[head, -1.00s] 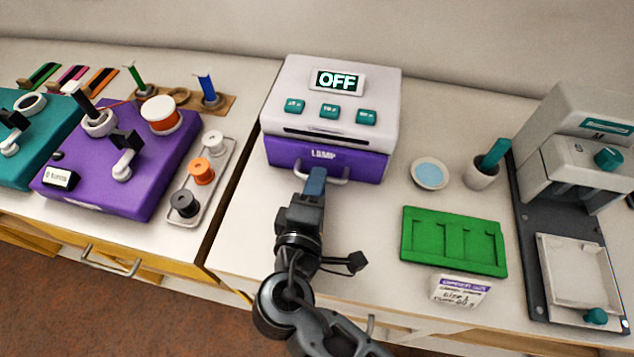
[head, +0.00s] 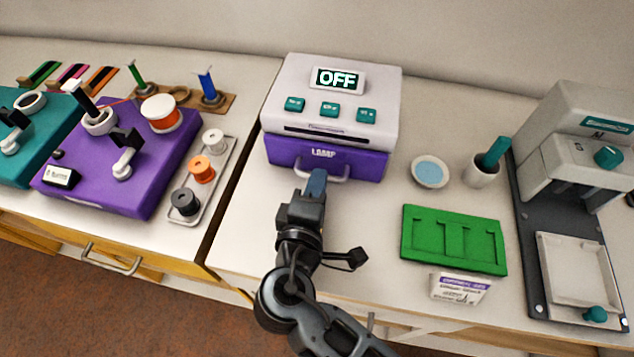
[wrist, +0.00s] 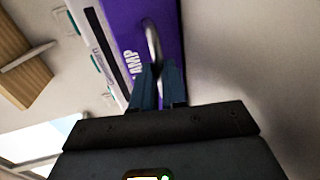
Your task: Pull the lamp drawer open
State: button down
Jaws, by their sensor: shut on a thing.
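The lamp drawer (head: 352,164) is the purple, labelled front under a white lamp box (head: 390,95) whose display reads OFF. It also shows in the wrist view (wrist: 125,22). Its pale bar handle (head: 342,179) sticks out low in the middle, and also shows in the wrist view (wrist: 152,38). My gripper (head: 317,178) has its blue fingers shut on this handle. In the wrist view, the fingers (wrist: 158,76) close around the bar and hide its near part. I see no clear gap behind the drawer front.
A green slotted tray (head: 454,266), a dish with a pale blue inside (head: 430,172) and a pot (head: 482,172) stand to the right. A grey press (head: 525,240) is farther right. A purple winder (head: 95,185) and a spool tray (head: 217,175) are left.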

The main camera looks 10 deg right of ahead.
jog(key=f+v, duration=0.1)
jog(key=v, duration=0.7)
jog(key=f+p+v, duration=0.1)
jog(key=v, duration=0.3)
jog(key=shift+s+a+f, duration=0.2)
jog(key=shift+s+f, duration=0.15)
jog(key=shift+s, duration=0.15)
jog(key=c, duration=1.2)
grip_release()
jog(key=shift+o, duration=0.2)
jog(key=v, duration=0.7)
jog(key=shift+s+a+b, duration=0.2)
jog(key=shift+s+b, duration=0.15)
jog(key=shift+b, duration=0.1)
jog(key=shift+r, duration=0.1)
